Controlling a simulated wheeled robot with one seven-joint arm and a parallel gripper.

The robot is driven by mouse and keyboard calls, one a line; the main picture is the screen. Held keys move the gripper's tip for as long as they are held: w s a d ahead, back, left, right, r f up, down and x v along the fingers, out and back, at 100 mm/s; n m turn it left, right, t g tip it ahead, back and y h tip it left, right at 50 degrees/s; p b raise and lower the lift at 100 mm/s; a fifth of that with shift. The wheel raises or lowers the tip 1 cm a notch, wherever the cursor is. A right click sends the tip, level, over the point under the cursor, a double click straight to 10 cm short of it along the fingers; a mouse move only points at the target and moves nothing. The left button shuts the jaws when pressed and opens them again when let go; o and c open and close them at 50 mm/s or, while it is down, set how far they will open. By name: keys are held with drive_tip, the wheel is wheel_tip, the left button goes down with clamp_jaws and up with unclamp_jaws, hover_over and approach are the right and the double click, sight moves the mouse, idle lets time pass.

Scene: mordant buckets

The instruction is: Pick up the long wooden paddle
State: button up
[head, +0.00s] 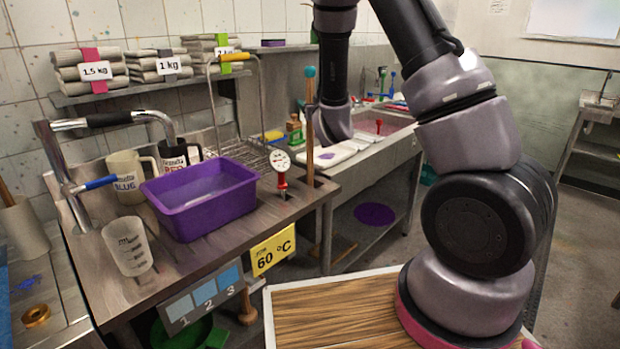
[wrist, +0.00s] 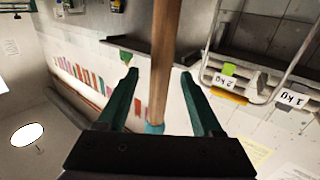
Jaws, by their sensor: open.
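The long wooden paddle (head: 310,132) stands upright at the back right corner of the near bench, its teal tip at the top. Its lower end is partly hidden by the bench. In the wrist view its brown shaft (wrist: 165,40) runs down from the top edge to a blue-teal end near my gripper's palm. My gripper (wrist: 160,73) is open, with one green finger on each side of the shaft and visible gaps on both sides. In the head view my wrist is just right of the paddle; the fingers are hard to make out there.
A purple tub (head: 203,200), a clear beaker (head: 128,247), mugs and a red-based dial thermometer (head: 281,170) crowd the bench left of the paddle. A wire rack (head: 240,150) stands behind. A sink (head: 380,124) lies beyond. Weighted bundles (head: 90,70) sit on the wall shelf.

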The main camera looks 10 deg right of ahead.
drive_tip(key=w, duration=0.5)
drive_tip(key=shift+a+f, duration=0.1)
drive_tip(key=shift+f, duration=0.15)
clamp_jaws()
drive_tip(key=shift+r, duration=0.1)
wheel_tip(320, 180, up, 28)
idle(0.6)
idle(0.5)
